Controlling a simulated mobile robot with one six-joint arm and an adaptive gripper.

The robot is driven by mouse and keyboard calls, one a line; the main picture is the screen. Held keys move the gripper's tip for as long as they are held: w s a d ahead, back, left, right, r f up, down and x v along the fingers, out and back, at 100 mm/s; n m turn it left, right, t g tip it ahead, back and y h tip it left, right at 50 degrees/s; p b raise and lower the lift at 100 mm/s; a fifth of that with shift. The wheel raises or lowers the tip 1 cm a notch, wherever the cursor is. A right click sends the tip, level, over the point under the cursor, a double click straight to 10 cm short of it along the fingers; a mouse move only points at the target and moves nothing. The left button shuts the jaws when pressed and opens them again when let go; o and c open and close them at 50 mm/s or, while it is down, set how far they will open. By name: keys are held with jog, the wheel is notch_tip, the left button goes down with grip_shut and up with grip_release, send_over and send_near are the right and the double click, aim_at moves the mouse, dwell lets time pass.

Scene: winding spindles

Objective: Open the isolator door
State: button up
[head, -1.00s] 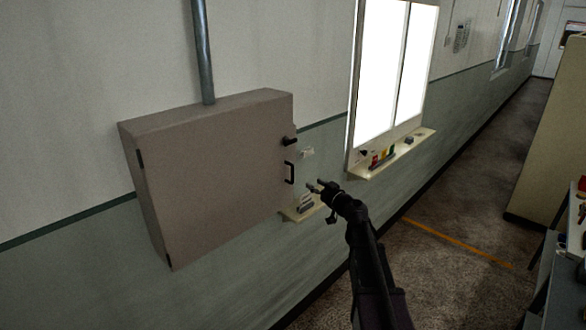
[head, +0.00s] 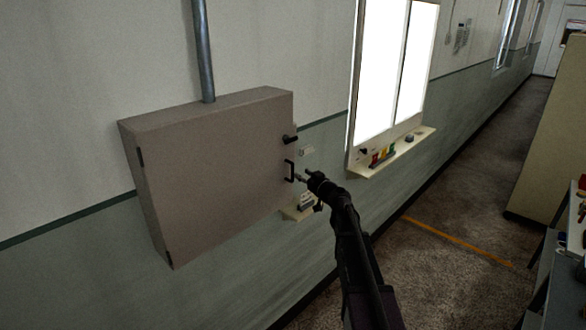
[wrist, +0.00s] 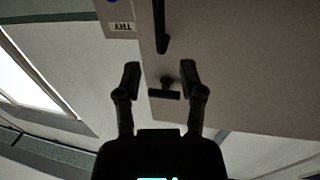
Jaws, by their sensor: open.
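The isolator is a grey-brown box (head: 215,180) on the wall, its front door shut. A black pull handle (head: 289,171) stands near the door's right edge, with a small black latch knob (head: 290,139) above it. My gripper (head: 302,177) is open and empty, just right of the handle in the head view. In the wrist view, which is upside down, my fingers (wrist: 160,70) stand apart. The handle (wrist: 161,28) lies beyond the gap between the tips, and the T-shaped knob (wrist: 165,88) shows between the fingers. I cannot tell whether a finger touches the handle.
A hinge shows at the box's left edge. A conduit (head: 203,50) runs up from its top. A small shelf (head: 298,211) sits beside the box, behind my gripper. The floor (head: 450,215) is open there.

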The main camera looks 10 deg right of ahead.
aim_at(293, 165)
jog(key=shift+x, duration=3.4)
grip_shut()
